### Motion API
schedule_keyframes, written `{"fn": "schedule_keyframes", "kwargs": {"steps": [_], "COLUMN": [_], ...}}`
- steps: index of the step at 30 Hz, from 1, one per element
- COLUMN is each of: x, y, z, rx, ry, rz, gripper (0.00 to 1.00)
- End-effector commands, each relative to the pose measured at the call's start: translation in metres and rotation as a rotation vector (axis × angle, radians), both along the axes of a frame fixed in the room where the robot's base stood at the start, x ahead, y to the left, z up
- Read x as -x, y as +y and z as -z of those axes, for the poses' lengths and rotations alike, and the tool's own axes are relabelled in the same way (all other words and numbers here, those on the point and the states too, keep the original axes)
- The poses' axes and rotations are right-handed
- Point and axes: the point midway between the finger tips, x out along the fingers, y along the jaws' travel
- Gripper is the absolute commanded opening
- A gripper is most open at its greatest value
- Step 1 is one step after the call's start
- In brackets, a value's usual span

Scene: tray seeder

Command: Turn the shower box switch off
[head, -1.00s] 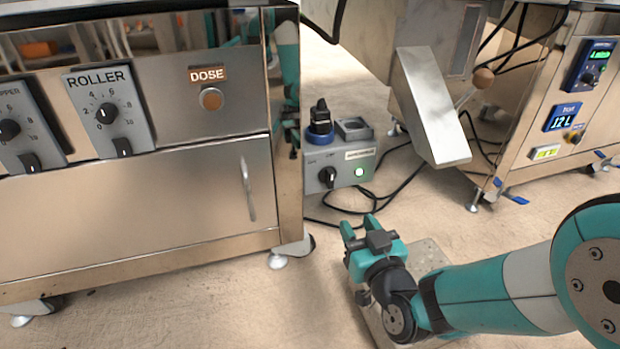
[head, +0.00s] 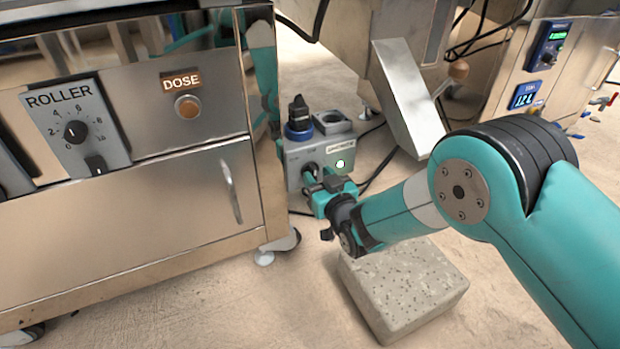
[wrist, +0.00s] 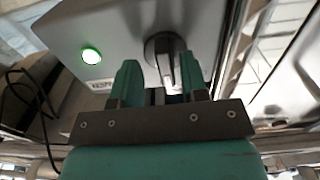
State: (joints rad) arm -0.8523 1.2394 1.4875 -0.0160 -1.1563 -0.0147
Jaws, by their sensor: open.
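The shower box (head: 296,160) is a grey box low on the floor side of the steel cabinet, with a lit green lamp (head: 341,164) on its front. The lamp also glows in the wrist view (wrist: 91,56). Its black rotary switch (wrist: 160,46) has a pale pointer bar; in the head view my gripper partly hides it. My gripper (head: 322,181) is at the box front. In the wrist view my gripper (wrist: 160,78) is open, its two teal fingers on either side of the lower part of the switch. I cannot tell whether they touch it.
The steel cabinet (head: 150,215) with the DOSE button (head: 188,106) and ROLLER dial (head: 76,131) stands close on the left. A sloped metal chute (head: 408,95) hangs at the right. A speckled stone block (head: 405,285) lies below my arm. Black cables run behind the box.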

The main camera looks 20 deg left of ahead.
Motion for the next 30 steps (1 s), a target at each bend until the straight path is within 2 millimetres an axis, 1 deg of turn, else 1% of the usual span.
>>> {"fn": "schedule_keyframes", "kwargs": {"steps": [5, 6, 8, 9, 10, 11, 13, 14, 23, 30], "x": [0.0034, 0.0036, 0.0036, 0.0037, 0.0036, 0.0036, 0.0036, 0.0010, 0.0020, 0.0027], "y": [0.0049, 0.0053, 0.0053, 0.0052, 0.0051, 0.0050, 0.0047, -0.0023, 0.0024, 0.0033], "z": [-0.0001, -0.0001, -0.0001, 0.0000, -0.0001, 0.0000, 0.0000, -0.0002, -0.0004, -0.0010], "rx": [0.000, 0.000, 0.000, 0.000, 0.000, -0.001, -0.001, -0.001, 0.030, 0.126], "ry": [0.000, 0.000, 0.000, 0.000, 0.000, 0.001, 0.001, 0.002, -0.033, -0.145], "rz": [-0.008, -0.008, -0.009, -0.009, -0.008, -0.008, -0.008, -0.002, -0.005, -0.007], "gripper": [0.40, 0.31, 0.17, 0.08, 0.01, 0.00, 0.00, 0.00, 0.00, 0.00]}}
